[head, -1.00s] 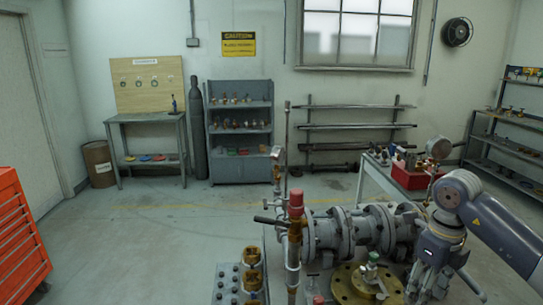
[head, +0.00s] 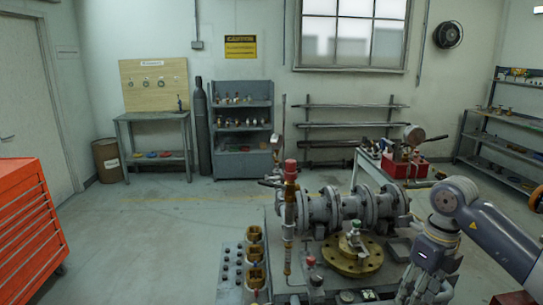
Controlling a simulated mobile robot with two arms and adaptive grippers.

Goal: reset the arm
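My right arm (head: 490,230) comes in from the right and bends down at a grey rounded joint. Its gripper (head: 425,290) points down at the bottom edge, to the right of the brass flange (head: 352,257), and looks apart from it. Its fingertips are small and partly cut off, so how far they are open is unclear. I see nothing clearly held in it. The grey flanged valve body (head: 345,207) lies on the workbench behind the brass flange. A vertical pipe with a red cap (head: 290,170) stands at its left. My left arm and gripper are out of view.
Brass fittings (head: 254,255) stand in a row at the bench's left. A side table with a red bin (head: 403,165) is behind the valve. A red tool cabinet (head: 30,215) stands at the left. The floor between cabinet and bench is clear.

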